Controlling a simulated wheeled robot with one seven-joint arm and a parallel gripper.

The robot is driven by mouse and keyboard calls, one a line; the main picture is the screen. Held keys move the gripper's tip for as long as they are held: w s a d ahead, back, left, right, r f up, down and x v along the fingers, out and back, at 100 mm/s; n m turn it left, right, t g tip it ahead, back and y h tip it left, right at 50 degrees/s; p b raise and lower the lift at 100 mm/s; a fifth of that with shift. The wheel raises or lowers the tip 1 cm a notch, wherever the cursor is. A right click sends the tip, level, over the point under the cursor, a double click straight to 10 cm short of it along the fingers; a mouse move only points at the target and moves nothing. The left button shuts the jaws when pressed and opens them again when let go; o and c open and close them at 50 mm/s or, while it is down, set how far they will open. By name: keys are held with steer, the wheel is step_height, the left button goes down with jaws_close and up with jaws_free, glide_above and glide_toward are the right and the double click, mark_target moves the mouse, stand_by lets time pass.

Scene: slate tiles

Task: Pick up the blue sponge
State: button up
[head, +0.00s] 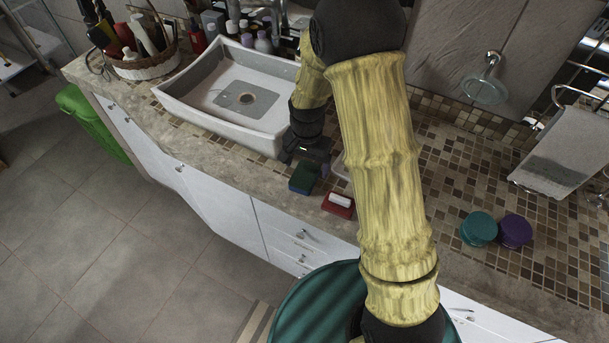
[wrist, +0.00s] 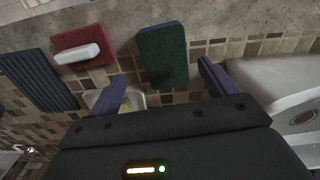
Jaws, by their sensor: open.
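The blue sponge (head: 303,178) lies on the counter near its front edge, beside the sink. Its top face is dark green, and a blue layer shows along its edge. In the wrist view the sponge (wrist: 162,58) lies beyond the fingertips, roughly centred between them. My gripper (head: 307,158) is just behind the sponge in the head view. In the wrist view my gripper (wrist: 162,78) has its two purple fingers spread wide, with nothing held between them. I cannot tell the exact height of the fingertips above the counter.
A red sponge with a white bar on it (head: 338,204) lies close by on the right. A pale dish (wrist: 132,99) is partly hidden by a finger. The sink (head: 180,92) stands left. Teal (head: 478,229) and purple (head: 515,231) round containers sit further right.

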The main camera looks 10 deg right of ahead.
mark_target(305, 174)
steer(key=shift+f, duration=0.2)
steer(key=f, duration=0.1)
steer(key=f+p, duration=0.1)
steer(key=f, duration=0.1)
steer(key=shift+w+a+f, duration=0.2)
steer(key=shift+w+f, duration=0.15)
steer(key=shift+f, duration=0.65)
steer(key=c, duration=1.1)
steer(key=shift+o, duration=0.2)
steer(key=shift+r, duration=0.15)
